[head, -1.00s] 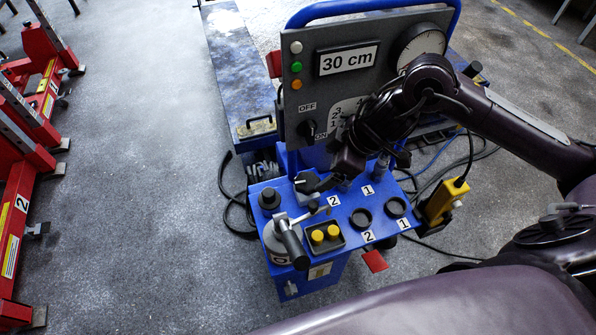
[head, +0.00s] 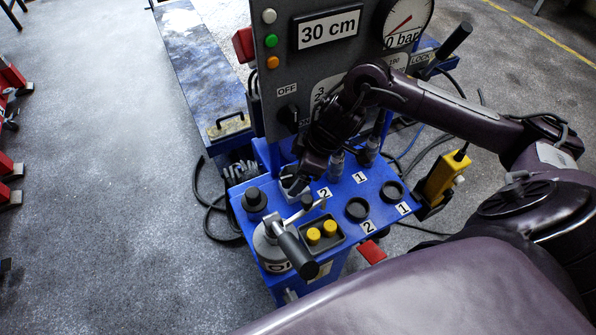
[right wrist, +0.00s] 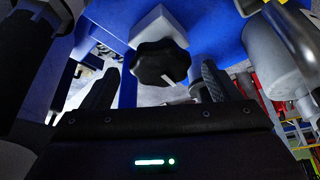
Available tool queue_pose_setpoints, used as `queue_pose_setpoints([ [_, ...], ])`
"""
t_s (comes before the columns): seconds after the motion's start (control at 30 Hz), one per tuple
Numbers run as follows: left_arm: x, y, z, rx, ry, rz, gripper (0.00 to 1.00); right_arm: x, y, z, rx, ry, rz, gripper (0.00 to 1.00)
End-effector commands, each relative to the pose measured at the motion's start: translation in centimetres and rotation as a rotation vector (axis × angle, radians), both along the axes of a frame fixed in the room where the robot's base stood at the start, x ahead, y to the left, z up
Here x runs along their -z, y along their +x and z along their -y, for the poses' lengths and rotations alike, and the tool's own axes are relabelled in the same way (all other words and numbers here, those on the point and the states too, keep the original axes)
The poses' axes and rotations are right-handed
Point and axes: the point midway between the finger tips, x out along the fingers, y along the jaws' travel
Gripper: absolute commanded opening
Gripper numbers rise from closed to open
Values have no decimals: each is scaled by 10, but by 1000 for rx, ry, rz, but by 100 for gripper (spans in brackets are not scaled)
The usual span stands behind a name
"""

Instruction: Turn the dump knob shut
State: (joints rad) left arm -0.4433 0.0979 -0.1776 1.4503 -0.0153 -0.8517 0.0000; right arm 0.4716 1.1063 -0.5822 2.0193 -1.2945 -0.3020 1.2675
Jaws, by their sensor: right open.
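The dump knob (right wrist: 160,64) is a black lobed knob with a white mark, on a pale block. In the right wrist view it shows ahead, between my right gripper's two dark fingers (right wrist: 159,76), with a gap on each side. The right gripper is open and holds nothing. I cannot tell how deep the knob sits between the fingertips. In the head view my right gripper (head: 302,178) comes down over the blue console top (head: 334,205) and hides most of the knob. My left gripper is not in view.
Close by stand a black knob (head: 254,200), a grey cylinder with a black-handled lever (head: 296,252), yellow buttons (head: 322,232) and hose fittings (head: 368,152). The upright panel (head: 275,90) rises behind. A yellow box (head: 440,178) hangs at the right side.

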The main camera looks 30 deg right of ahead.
Motion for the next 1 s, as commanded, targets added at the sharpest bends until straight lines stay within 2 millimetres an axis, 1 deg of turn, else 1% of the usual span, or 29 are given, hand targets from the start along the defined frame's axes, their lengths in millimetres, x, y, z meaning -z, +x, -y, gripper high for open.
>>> queue_pose_setpoints([
  [0.03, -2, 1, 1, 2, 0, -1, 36, 5, 1, -1, 1, 0, -2, 83],
  [0.1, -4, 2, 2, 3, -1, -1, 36, 8, 2, -2, 0, -1, -1, 83],
  [0.37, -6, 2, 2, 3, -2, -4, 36, 9, 2, -3, -1, -2, 0, 83],
  [0.47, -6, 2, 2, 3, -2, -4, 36, 9, 2, -3, -1, -2, 0, 73],
  [0.7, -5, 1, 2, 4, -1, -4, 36, 9, 2, -3, -1, -2, 0, 41],
  [0.73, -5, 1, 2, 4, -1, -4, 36, 9, 2, -3, -1, -2, 0, 39],
  [0.97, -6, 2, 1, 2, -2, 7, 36, 8, 2, -3, 11, -1, -1, 39],
  [1.0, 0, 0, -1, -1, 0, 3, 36, 8, 2, -3, 16, -1, -1, 39],
])
